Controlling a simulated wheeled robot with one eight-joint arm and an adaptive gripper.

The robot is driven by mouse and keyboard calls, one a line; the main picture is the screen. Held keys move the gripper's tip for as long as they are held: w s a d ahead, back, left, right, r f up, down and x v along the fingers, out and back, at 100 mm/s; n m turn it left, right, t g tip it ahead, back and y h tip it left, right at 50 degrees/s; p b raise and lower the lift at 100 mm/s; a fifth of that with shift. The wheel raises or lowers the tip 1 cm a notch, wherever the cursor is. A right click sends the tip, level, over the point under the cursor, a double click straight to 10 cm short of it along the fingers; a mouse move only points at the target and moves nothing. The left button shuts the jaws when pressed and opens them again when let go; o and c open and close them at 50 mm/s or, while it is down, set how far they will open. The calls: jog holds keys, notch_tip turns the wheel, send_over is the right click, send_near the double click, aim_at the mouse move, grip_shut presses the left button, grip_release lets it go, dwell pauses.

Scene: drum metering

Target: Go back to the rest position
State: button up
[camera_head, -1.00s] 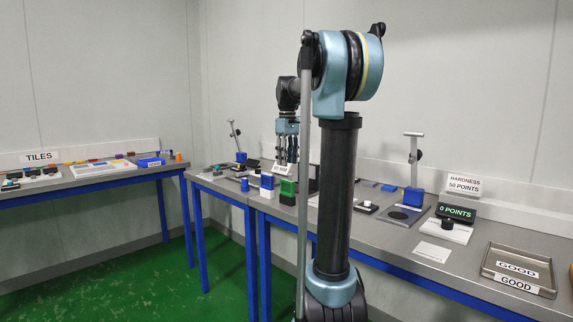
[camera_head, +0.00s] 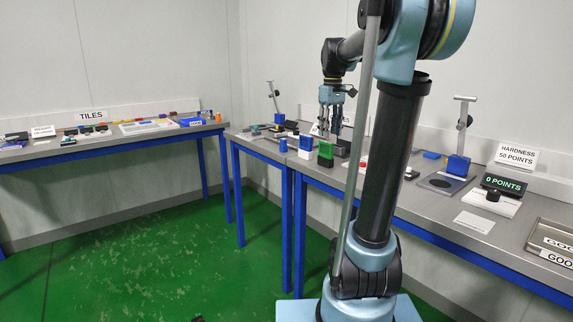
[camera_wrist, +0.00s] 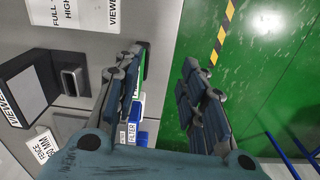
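My gripper (camera_head: 336,122) hangs fingers-down at the bench near the middle of the head view. In the wrist view its two fingers (camera_wrist: 160,85) stand wide apart with nothing between them, so it is open and empty. The wrist view looks down past the bench edge onto the green floor. A green block (camera_head: 326,153) and a blue-and-white block (camera_head: 305,146) stand on the bench just below and left of the gripper in the head view. The left finger overlaps the green and blue blocks in the wrist view; I see no contact.
The right bench (camera_head: 480,236) holds a test stand (camera_head: 459,160), a "0 POINTS" display (camera_head: 503,185) and a "GOOD" tray (camera_head: 553,240). A second table (camera_head: 60,152) with tiles stands at the left. The green floor (camera_head: 150,240) between them is clear.

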jog(key=s+f+m+t, duration=0.1)
jog(key=s+f+m, duration=0.5)
jog(key=s+f, duration=2)
jog(key=s, duration=0.2)
jog(key=shift+s+f+t, duration=0.3)
jog(key=shift+s+t, duration=0.1)
jog(key=shift+w+f, duration=0.2)
jog(key=shift+w, duration=0.25)
